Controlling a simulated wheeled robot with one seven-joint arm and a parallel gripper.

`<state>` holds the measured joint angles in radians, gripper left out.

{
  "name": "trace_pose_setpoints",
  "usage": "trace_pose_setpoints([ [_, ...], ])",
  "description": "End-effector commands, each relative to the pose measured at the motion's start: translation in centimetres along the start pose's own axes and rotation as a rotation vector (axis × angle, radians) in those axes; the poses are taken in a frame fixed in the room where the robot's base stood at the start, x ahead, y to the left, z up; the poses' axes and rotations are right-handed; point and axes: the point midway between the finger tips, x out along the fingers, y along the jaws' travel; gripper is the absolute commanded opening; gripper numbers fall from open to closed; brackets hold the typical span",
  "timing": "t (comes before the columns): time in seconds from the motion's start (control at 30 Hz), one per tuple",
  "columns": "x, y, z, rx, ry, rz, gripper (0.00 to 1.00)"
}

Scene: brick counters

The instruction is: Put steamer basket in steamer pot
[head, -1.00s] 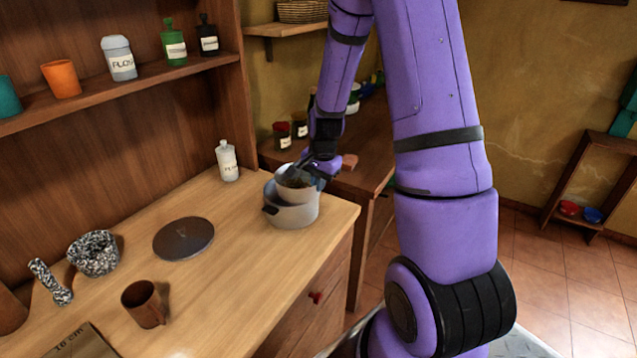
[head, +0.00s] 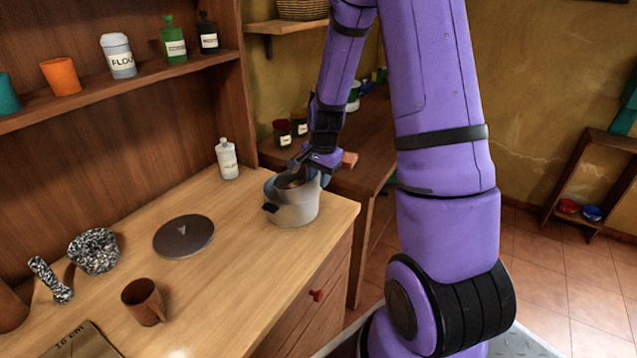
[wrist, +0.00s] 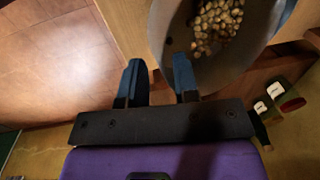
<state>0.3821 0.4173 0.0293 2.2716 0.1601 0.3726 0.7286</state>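The grey steamer pot (head: 294,210) stands upright near the right end of the wooden counter, with a dark handle at its front left. The steamer basket (head: 284,184) sits down inside the pot mouth, mostly hidden by the pot wall and my gripper. My gripper (head: 312,172) is at the pot's back right rim. In the wrist view, my gripper (wrist: 160,78) has its fingers clearly apart, one on each side of the grey vessel wall. Small beige pieces (wrist: 217,27) lie inside the vessel. I cannot tell whether a finger touches the rim.
The counter's right edge is close to the pot. Dark jars (head: 282,134) stand on the side counter.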

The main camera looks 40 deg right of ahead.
Motion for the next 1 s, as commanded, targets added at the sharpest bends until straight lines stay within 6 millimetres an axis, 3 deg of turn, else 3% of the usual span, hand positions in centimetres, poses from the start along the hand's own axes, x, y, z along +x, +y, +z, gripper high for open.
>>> trace_pose_setpoints([
  [0.3, -6.3, -0.1, 0.0, -0.001, 0.003, -0.004, 0.28],
  [0.5, -9.4, -0.1, 0.0, -0.001, 0.002, -0.004, 0.28],
  [1.0, -11.2, 0.0, 0.3, -0.014, 0.002, -0.004, 0.28],
])
